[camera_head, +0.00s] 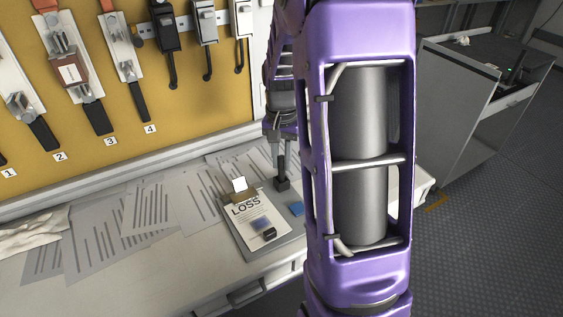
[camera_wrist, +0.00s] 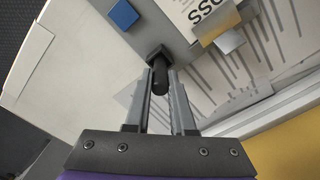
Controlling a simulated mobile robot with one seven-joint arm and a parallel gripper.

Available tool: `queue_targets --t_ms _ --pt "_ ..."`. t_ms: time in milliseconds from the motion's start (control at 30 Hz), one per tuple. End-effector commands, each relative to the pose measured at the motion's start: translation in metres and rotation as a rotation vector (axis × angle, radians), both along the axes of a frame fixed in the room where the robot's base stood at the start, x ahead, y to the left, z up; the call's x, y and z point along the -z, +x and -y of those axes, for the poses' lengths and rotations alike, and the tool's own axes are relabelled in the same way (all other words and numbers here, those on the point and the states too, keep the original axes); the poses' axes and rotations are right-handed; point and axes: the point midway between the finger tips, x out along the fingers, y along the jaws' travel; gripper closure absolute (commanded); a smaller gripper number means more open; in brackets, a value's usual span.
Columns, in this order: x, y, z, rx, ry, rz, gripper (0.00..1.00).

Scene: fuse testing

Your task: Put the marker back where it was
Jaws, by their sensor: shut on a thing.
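My gripper (camera_wrist: 161,70) points down over the desk and is shut on the marker (camera_wrist: 160,82), a dark, short cylinder between the two grey fingers. The marker's far end meets a small dark block (camera_wrist: 155,52) at the edge of the grey clipboard (camera_wrist: 170,22); I cannot tell whether it sits inside that block or only above it. In the head view my gripper (camera_head: 282,165) is beside the clipboard (camera_head: 280,243), with the dark block (camera_head: 283,185) just under it. The marker itself is hard to make out there.
Paper sheets (camera_head: 150,210) cover the desk. A yellow panel (camera_head: 200,100) with numbered switches stands behind. A grey cabinet (camera_head: 455,100) is at right.

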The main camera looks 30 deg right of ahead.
Motion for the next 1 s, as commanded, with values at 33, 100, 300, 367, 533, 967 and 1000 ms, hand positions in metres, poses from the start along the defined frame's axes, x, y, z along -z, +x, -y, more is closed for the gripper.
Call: queue_targets --t_ms 33,100,300,367,533,967,1000 --pt "0.002 0.000 0.000 0.000 0.000 0.000 1.00" --pt "0.002 0.000 0.000 0.000 0.000 0.001 1.00" --pt "0.003 0.000 0.000 0.000 0.000 0.000 1.00" --pt "0.005 0.000 0.000 -0.001 0.000 0.000 1.00" --pt "0.005 0.000 0.000 -0.001 0.000 0.000 0.54" --pt "-0.004 0.001 0.000 -0.001 -0.001 0.002 0.48" --pt "-0.009 0.001 0.000 -0.001 -0.001 0.004 0.48"
